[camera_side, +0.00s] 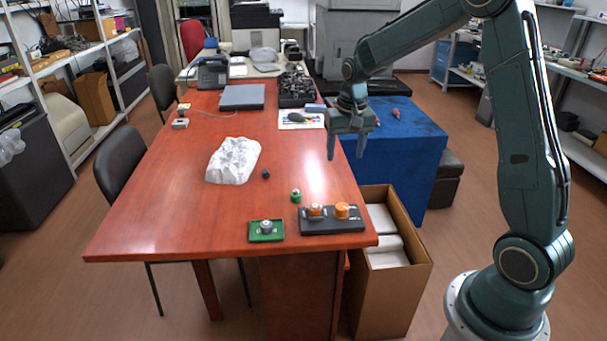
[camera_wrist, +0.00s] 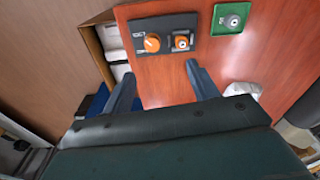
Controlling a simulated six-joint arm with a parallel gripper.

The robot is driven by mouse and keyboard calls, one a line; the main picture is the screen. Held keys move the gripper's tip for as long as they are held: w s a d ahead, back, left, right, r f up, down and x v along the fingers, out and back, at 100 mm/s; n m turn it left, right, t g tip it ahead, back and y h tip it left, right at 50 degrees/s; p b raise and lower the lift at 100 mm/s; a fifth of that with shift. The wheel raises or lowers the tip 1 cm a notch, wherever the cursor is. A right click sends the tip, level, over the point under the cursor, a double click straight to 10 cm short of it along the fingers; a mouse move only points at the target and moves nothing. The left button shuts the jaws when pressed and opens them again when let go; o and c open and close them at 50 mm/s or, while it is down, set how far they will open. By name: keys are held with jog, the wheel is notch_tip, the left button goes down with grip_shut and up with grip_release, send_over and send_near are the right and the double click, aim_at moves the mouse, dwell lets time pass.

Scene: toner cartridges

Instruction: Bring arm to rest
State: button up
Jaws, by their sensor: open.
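My gripper (camera_side: 346,147) hangs from my arm above the right edge of the red-brown table (camera_side: 215,180), fingers pointing down, apart and empty. In the wrist view the two fingers of my gripper (camera_wrist: 158,84) stand apart with nothing between them. A black holder (camera_side: 345,226) near the table's front right corner carries two orange-topped pieces (camera_side: 342,210). A green tray (camera_side: 266,238) with a silver-topped piece sits to its left. A small green piece (camera_side: 296,195) stands behind the holder. The holder (camera_wrist: 163,43) and the green tray (camera_wrist: 229,27) also show in the wrist view.
A crumpled white object (camera_side: 233,160) and a small dark piece (camera_side: 266,174) lie mid-table. A laptop (camera_side: 242,97) and phone (camera_side: 212,72) are at the back. A blue-covered table (camera_side: 408,150) and a cardboard box (camera_side: 410,285) stand right of the table. The table's left front is clear.

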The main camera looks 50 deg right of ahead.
jog(key=s+a+r+n+t, duration=0.2)
jog(key=s+a+r+n, duration=0.2)
jog(key=s+a+r, duration=0.7)
jog(key=s+a+r+n+t, duration=0.2)
jog(key=s+a+n, duration=0.1)
jog(key=s, duration=1)
jog(key=shift+s+a+n+t, duration=0.3)
jog(key=shift+a, duration=0.35)
